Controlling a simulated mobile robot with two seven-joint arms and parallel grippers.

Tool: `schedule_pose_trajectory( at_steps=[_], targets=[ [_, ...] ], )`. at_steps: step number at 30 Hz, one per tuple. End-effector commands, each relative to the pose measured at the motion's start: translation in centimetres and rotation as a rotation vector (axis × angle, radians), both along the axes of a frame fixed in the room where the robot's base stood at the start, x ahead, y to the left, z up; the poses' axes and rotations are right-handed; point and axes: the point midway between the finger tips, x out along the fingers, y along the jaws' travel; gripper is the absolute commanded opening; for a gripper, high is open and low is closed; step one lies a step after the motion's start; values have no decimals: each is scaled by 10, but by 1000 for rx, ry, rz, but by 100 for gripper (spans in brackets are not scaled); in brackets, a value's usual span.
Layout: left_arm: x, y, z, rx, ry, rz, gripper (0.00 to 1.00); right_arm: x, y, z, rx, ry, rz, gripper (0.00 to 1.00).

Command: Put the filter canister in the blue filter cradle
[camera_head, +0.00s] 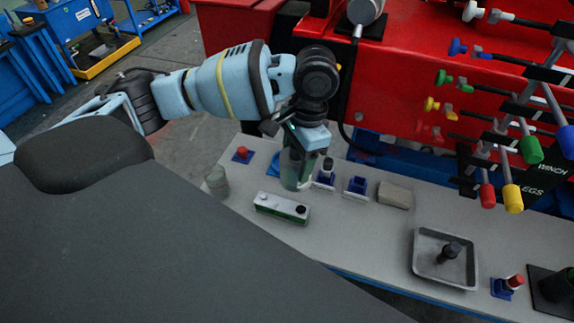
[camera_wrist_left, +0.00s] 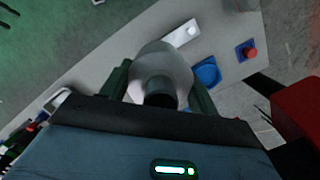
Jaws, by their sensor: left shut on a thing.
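My left gripper (camera_head: 303,158) is shut on the filter canister (camera_head: 291,172), a pale, greenish cylinder, above the grey bench. In the left wrist view the canister (camera_wrist_left: 160,65) stands between the two fingers of the gripper (camera_wrist_left: 160,90), its dark end toward the camera. In the head view the blue cradle (camera_head: 273,167) is partly hidden behind the canister. The canister's height over the bench is hard to tell. My right gripper is not in view.
A red button on a blue base (camera_head: 241,155), a grey cylinder (camera_head: 217,181) and a white-green box (camera_head: 282,208) stand close by. Small blue stands (camera_head: 355,187), a grey block (camera_head: 395,195) and a tray (camera_head: 420,262) lie rightward. A red machine (camera_head: 400,85) rises behind.

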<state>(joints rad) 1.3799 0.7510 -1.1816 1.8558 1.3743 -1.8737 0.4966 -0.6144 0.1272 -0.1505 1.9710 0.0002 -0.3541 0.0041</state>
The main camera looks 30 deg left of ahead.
Motion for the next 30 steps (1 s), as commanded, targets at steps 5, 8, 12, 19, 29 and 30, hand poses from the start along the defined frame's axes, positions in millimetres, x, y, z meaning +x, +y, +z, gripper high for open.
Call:
schedule_pose_trajectory(
  at_steps=[5, 8, 12, 19, 29, 30],
  targets=[
    [20, 7, 2, -2, -3, -227, 24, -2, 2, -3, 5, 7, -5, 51],
    [29, 12, 3, 0, -2, -354, 24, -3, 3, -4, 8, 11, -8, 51],
    [42, 20, 4, 0, -2, -532, 24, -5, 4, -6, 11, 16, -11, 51],
    [63, 33, 6, -1, -2, -822, 24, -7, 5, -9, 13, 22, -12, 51],
    [90, 54, 8, -1, -3, -1236, 24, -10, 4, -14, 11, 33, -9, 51],
    [93, 57, 8, -1, -3, -1286, 24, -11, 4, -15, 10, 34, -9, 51]
  ],
)
